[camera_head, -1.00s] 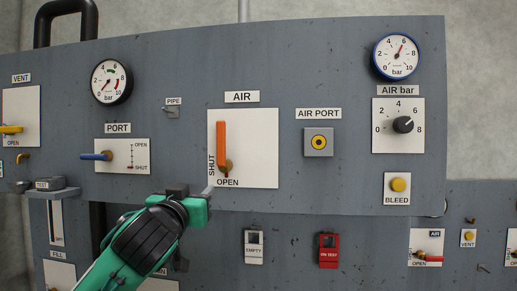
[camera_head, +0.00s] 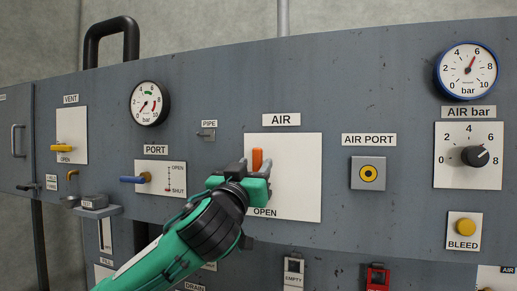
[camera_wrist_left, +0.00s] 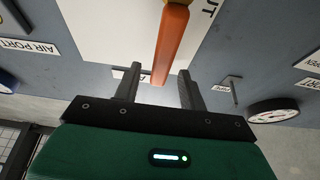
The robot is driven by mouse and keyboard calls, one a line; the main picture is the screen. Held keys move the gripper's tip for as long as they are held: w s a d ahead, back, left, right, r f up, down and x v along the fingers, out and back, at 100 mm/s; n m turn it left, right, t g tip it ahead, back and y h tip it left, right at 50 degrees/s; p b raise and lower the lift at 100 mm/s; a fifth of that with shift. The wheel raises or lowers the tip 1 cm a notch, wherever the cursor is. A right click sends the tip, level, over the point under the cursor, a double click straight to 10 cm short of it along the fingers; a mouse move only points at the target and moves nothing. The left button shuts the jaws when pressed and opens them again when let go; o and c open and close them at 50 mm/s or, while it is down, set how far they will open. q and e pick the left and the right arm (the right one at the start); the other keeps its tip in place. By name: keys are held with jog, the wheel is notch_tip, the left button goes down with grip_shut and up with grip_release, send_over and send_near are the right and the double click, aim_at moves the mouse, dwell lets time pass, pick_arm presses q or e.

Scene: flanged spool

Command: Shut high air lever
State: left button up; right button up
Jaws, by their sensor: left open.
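The orange air lever (camera_head: 257,158) stands upright on the white plate (camera_head: 300,178) under the AIR label (camera_head: 281,120). Only its top end shows in the head view; my left gripper hides the rest, with the SHUT mark. The OPEN mark (camera_head: 264,212) shows at the plate's bottom. My left gripper (camera_head: 252,171) is open in front of the lever. In the left wrist view the lever's end (camera_wrist_left: 168,50) appears between the two fingers (camera_wrist_left: 160,74), with gaps on both sides. I cannot tell how deep it sits between them. My right gripper is not in view.
A blue-handled PORT lever (camera_head: 134,180) is left of my gripper, and the PIPE fitting (camera_head: 207,134) is above left. The AIR PORT socket (camera_head: 368,173), AIR bar knob (camera_head: 475,156) and BLEED button (camera_head: 466,227) are to the right. A small shelf (camera_head: 95,208) sticks out at left.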

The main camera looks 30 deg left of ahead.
aim_at(256, 162)
pick_arm(q)
jog(key=shift+r+p+x, duration=0.25)
jog(key=shift+p+x, duration=0.2)
jog(key=shift+x, duration=0.65)
jog(key=shift+w+a, duration=0.1)
jog(key=shift+w, duration=0.3)
grip_shut()
